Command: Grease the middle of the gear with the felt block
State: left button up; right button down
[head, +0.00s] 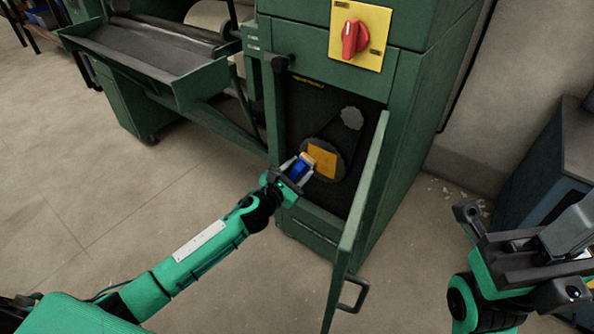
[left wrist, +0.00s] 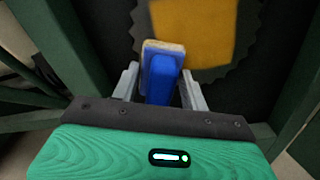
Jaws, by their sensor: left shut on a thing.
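The felt block (head: 301,167) has a blue body and a tan felt edge. My left gripper (head: 298,172) is shut on it, and in the left wrist view the block (left wrist: 161,72) stands up between the two grey fingers. The dark toothed gear (head: 337,166) is inside the open green cabinet, with an orange-yellow patch (head: 322,160) over its middle. In the left wrist view the patch (left wrist: 195,30) is beyond the felt edge; I cannot tell whether they touch. My right gripper (head: 522,255) is at the right edge, far from the gear, its finger opening unclear.
The cabinet door (head: 357,220) stands open on the right of the opening, close to my left gripper. A red knob (head: 355,38) on a yellow plate is above. A green machine with a trough (head: 150,60) stands left. The floor (head: 110,190) is clear.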

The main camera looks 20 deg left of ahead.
pick_arm(q)
jog(key=shift+s+d+p, duration=0.25)
jog(key=shift+s+d, duration=0.15)
jog(key=shift+d, duration=0.5)
jog(key=shift+s+d+p, duration=0.2)
jog(key=shift+s+d, duration=0.15)
jog(key=shift+d, duration=0.5)
jog(key=shift+r, duration=0.1)
jog(key=shift+w+a, duration=0.25)
jog(key=shift+a, duration=0.05)
jog(key=shift+w+a, duration=0.35)
jog(key=shift+a, duration=0.45)
jog(key=shift+w+a, duration=0.3)
jog(key=shift+a, duration=0.5)
jog(key=shift+s+a, duration=0.15)
jog(key=shift+s, duration=0.3)
jog(key=v, duration=0.3)
jog(key=shift+s, duration=0.25)
jog(key=shift+v, duration=0.8)
jog(key=shift+s, duration=0.1)
